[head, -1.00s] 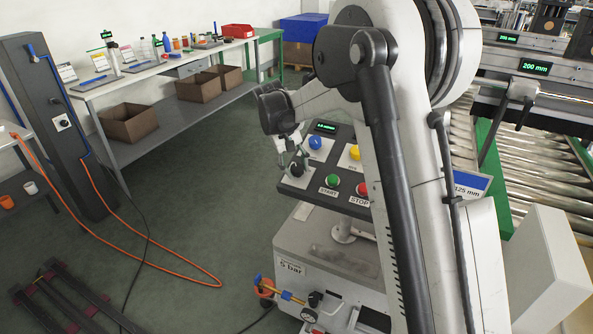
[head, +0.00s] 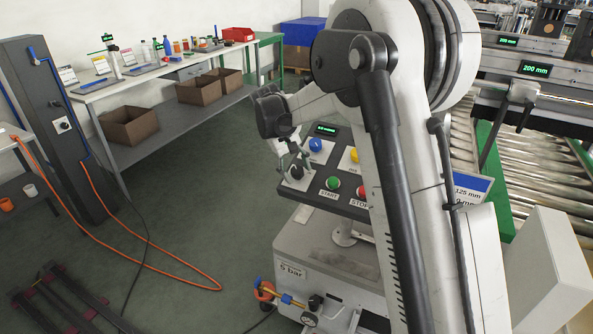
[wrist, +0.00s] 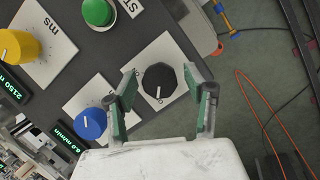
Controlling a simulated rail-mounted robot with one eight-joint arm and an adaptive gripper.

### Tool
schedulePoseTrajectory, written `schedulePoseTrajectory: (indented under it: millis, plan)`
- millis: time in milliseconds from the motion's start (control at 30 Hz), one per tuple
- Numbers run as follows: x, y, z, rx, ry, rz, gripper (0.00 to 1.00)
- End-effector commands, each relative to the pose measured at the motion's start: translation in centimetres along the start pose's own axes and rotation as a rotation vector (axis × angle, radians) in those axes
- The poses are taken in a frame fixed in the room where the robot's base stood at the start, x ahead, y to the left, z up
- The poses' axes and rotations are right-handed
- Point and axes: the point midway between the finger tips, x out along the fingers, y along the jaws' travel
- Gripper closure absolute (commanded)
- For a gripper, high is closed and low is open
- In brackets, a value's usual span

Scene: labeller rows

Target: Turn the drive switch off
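The drive switch appears to be the black rotary knob (wrist: 160,80) on a white plate of the dark control panel (head: 322,198); its name is not readable. In the wrist view its white pointer mark faces down the picture, towards my gripper's base. In the head view the knob (head: 296,172) sits at the panel's near left corner. My gripper (wrist: 161,75) is open, its green-padded fingers on either side of the knob in the wrist view, with a gap showing on both sides. How deep the fingertips reach is unclear. It also shows over the knob in the head view (head: 294,158).
Close by on the panel are a blue knob (wrist: 90,123), a yellow knob (wrist: 18,46), a green START button (wrist: 97,12) and a red STOP button (head: 362,190). A green-lit display (head: 326,129) is at the panel's back. The floor left of the panel is open.

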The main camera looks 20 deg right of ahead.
Motion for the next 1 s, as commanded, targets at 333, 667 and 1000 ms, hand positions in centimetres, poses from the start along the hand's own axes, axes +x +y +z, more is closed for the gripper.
schedulePoseTrajectory:
  millis: [333, 667, 1000]
  plan:
    - [-0.4, 0.0, 0.0, 0.0, -0.001, 0.0, 0.49]
    - [-5.8, -0.1, 0.1, 0.0, -0.001, 0.0, 0.49]
    - [-11.1, 0.0, 0.0, 0.0, 0.0, 0.0, 0.49]
